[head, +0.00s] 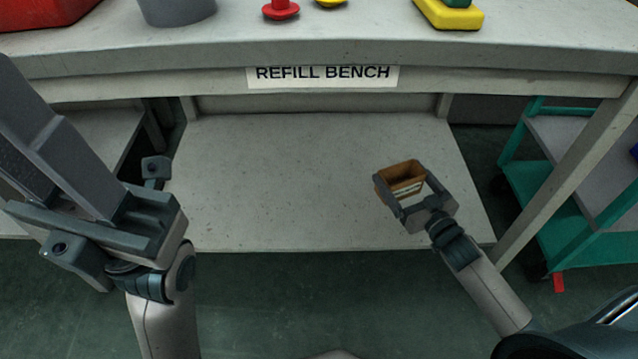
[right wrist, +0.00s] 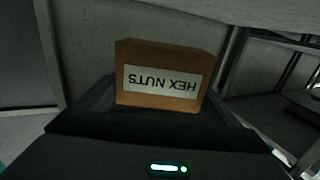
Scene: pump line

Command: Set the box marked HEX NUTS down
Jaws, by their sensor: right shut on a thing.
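The box marked HEX NUTS (head: 402,170) is a small brown open-topped bin with a white label. My right gripper (head: 412,197) is shut on it, with a finger on each side. The box shows over the right part of the bench's lower shelf (head: 310,170); whether it touches the shelf cannot be told. In the right wrist view the box (right wrist: 165,75) sits between the fingers, its label upside down. My left gripper (head: 65,150) is large at the left of the head view, apart from the box; its fingertips are not clearly shown.
The bench top's front edge, with a REFILL BENCH sign (head: 322,77), overhangs the shelf. A bench leg (head: 565,175) and a green cart (head: 585,215) stand to the right of the box. The lower shelf is bare to the left of the box.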

